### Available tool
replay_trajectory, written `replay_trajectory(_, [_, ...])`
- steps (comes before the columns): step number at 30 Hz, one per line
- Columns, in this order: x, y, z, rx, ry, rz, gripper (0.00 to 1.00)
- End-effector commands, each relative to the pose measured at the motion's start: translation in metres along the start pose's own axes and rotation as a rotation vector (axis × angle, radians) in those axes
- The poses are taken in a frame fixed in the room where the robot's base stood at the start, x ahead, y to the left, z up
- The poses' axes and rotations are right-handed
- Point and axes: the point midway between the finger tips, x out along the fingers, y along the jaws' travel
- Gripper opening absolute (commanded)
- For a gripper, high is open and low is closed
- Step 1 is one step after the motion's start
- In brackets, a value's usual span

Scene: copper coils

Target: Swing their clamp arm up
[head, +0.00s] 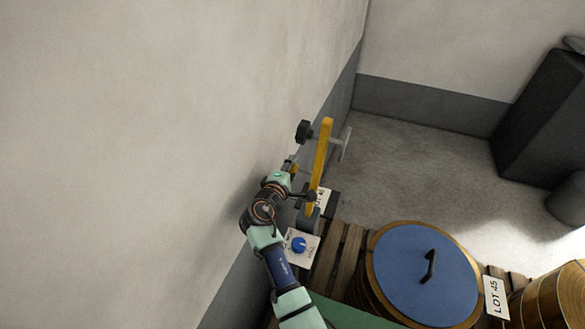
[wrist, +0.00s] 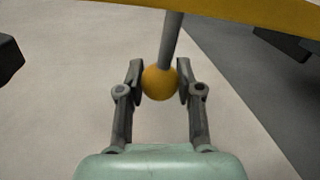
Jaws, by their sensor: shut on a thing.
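The yellow clamp arm (head: 320,155) stands steeply up, leaning slightly, from a dark grey base (head: 309,219) at the pallet's far end in the head view. A black knob (head: 304,131) and a grey pad on a stem (head: 344,142) sit near its upper end. A grey rod (wrist: 172,40) ends in a yellow ball (wrist: 160,83), seen in the wrist view with the yellow arm (wrist: 215,12) across the top. My gripper (head: 291,166) is shut on the yellow ball, one finger on each side. The fingertips are small and partly hidden in the head view.
A blue-topped coil (head: 405,268) with a black handle sits on the wooden pallet (head: 341,262). A white card with a blue dial (head: 299,246) lies beside the clamp base. The wall (head: 170,130) is close on the left. Floor (head: 420,165) beyond the clamp is clear.

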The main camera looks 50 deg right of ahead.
Motion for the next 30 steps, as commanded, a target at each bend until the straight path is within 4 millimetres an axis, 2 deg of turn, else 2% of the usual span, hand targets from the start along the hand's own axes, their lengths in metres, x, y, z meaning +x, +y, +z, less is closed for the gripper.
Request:
replay_trajectory(3, [-0.001,-0.002,-0.002,0.001,0.005,-0.002,0.0])
replay_trajectory(4, [-0.001,-0.002,-0.002,0.001,0.004,-0.002,0.39])
replay_trajectory(8, [0.0,-0.002,-0.001,0.001,0.003,-0.003,0.6])
replay_trajectory(17, [-0.001,-0.002,0.0,0.001,0.001,-0.003,0.61])
replay_trajectory(20, [-0.008,-0.002,-0.001,0.002,0.002,-0.001,0.61])
replay_trajectory(23, [-0.027,-0.002,-0.001,0.002,0.004,-0.001,0.61])
replay_trajectory(30, [-0.088,-0.002,-0.002,0.001,0.006,-0.001,0.61])
